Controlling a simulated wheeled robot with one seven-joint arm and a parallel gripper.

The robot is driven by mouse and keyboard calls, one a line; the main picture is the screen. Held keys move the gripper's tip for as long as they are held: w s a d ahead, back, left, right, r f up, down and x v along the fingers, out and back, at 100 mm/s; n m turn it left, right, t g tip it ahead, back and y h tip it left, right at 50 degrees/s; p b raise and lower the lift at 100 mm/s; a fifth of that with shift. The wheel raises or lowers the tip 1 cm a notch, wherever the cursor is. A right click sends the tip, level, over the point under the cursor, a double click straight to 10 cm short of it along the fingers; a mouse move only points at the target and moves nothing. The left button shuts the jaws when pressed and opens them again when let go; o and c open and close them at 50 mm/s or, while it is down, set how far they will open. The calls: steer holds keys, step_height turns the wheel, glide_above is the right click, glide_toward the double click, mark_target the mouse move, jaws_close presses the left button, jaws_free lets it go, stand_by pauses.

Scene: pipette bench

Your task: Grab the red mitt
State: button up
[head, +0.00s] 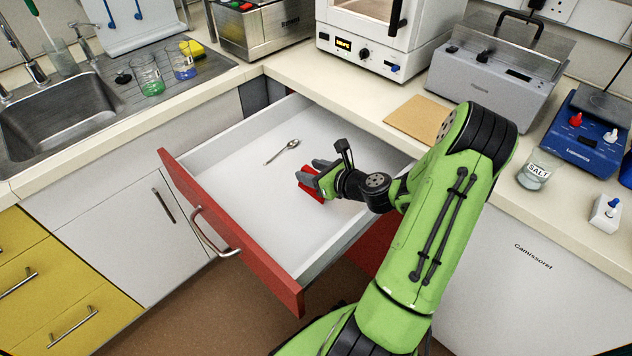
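The red mitt (307,183) is in the open drawer (228,186), right of the drawer's middle. Only part of it shows, since my gripper (314,172) covers some of it. My gripper reaches in from the right, with its grey fingers over or beside the mitt. The view is too small to tell whether the fingers are closed on the mitt or whether the mitt touches the drawer floor.
A metal spoon (283,151) lies in the drawer, left of and behind the mitt. The drawer's red front (232,232) and white side walls surround the space.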

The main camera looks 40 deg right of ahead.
jaws_close()
